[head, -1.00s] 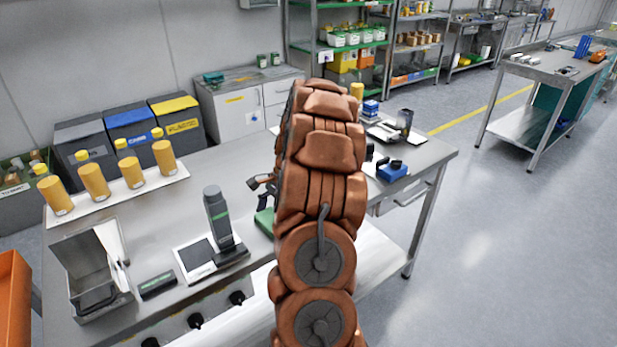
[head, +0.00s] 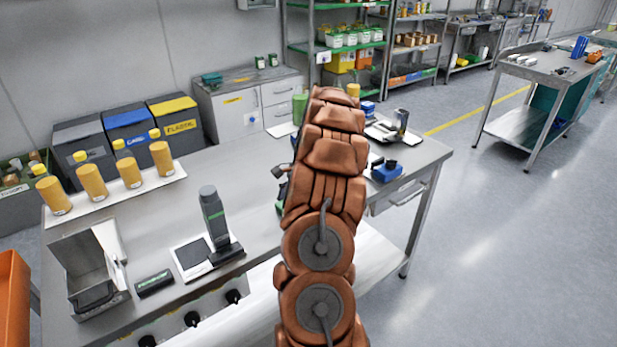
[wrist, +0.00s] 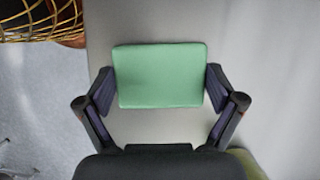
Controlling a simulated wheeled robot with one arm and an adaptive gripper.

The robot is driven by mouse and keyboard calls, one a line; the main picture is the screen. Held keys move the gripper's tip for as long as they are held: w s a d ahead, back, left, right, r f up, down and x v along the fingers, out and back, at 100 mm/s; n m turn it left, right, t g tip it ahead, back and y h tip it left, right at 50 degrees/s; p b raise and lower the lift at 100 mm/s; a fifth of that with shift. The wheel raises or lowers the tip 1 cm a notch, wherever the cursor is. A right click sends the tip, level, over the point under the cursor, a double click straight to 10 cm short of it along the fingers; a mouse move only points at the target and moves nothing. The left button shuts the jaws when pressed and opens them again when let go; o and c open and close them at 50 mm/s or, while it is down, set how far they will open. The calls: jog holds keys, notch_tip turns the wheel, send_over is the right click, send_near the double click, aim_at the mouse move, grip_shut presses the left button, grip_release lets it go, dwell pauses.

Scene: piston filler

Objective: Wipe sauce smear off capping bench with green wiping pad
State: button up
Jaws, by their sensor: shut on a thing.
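The green wiping pad (wrist: 160,76) is a flat green rectangle in the wrist view. My gripper (wrist: 160,85) is shut on it, one finger at each short side. Below the pad lies a plain grey surface; I cannot tell whether the pad touches it. In the head view my copper-coloured arm hides most of the gripper (head: 281,180), which is low over the steel capping bench (head: 245,165). I see no sauce smear in either view; the arm or the pad may cover it.
Yellow-capped bottles (head: 92,187) stand on a white strip at the left. A scale (head: 192,256), a dark upright device (head: 214,215) and an open metal box (head: 85,268) stand nearer. A blue item (head: 386,171) sits at the right end. The bench middle is bare.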

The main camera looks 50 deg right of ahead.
jog(key=shift+s+d+p, duration=0.1)
jog(key=shift+s+d, duration=0.15)
jog(key=shift+d, duration=0.5)
jog(key=shift+s+d+p, duration=0.1)
jog(key=shift+s+d, duration=0.1)
jog(key=shift+d, duration=0.55)
jog(key=shift+s+d+p, duration=0.1)
jog(key=shift+s+d, duration=0.15)
jog(key=shift+d, duration=0.5)
notch_tip(320, 180, up, 3)
jog(key=shift+f, duration=0.15)
jog(key=shift+a+r+p, duration=0.15)
jog(key=shift+r+p, duration=0.15)
jog(key=shift+p, duration=0.05)
notch_tip(320, 180, up, 5)
jog(key=shift+p, duration=0.7)
